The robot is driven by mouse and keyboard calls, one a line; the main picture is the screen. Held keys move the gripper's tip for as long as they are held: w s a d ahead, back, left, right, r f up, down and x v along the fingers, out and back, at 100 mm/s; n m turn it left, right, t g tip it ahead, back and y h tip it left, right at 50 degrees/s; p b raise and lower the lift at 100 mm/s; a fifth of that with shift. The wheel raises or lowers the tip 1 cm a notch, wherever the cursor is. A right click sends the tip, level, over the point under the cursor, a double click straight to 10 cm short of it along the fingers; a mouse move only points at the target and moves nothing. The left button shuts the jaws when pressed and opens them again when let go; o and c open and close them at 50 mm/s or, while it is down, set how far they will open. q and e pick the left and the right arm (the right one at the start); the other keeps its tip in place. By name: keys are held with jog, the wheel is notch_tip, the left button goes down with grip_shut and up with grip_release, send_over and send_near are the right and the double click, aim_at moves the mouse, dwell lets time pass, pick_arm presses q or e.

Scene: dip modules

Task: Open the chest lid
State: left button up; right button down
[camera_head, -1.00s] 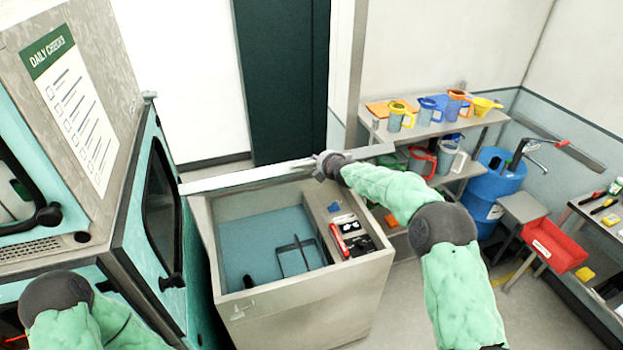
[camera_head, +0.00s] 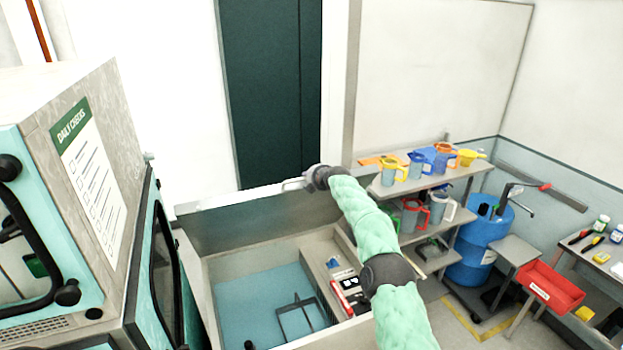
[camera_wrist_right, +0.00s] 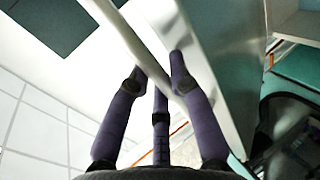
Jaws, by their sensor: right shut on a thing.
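The chest (camera_head: 313,252) stands open below me, with its blue floor and a side shelf visible. Its lid (camera_head: 245,228) stands up along the chest's far side, its pale edge on top. My right gripper (camera_head: 312,180) is at the right end of that edge. In the right wrist view, my right gripper (camera_wrist_right: 160,72) has its purple fingers closed around the lid's long pale edge (camera_wrist_right: 125,35). My left gripper is out of view.
A machine with a checklist (camera_head: 88,165) stands close on the left. On the right are a shelf (camera_head: 455,183) with several jugs, a blue barrel (camera_head: 478,245) and a red bin (camera_head: 552,287). A dark door panel (camera_head: 270,95) is behind the lid.

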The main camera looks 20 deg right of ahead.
jog(key=shift+w, duration=0.2)
dwell(0.3)
jog(key=c, duration=1.1)
grip_release()
jog(key=shift+a, duration=0.1)
jog(key=shift+s+r, duration=0.1)
jog(key=shift+r, duration=0.1)
jog(key=shift+s+r, duration=0.2)
jog(key=shift+s, duration=0.05)
jog(key=v, duration=1.1)
jog(key=shift+f, duration=0.1)
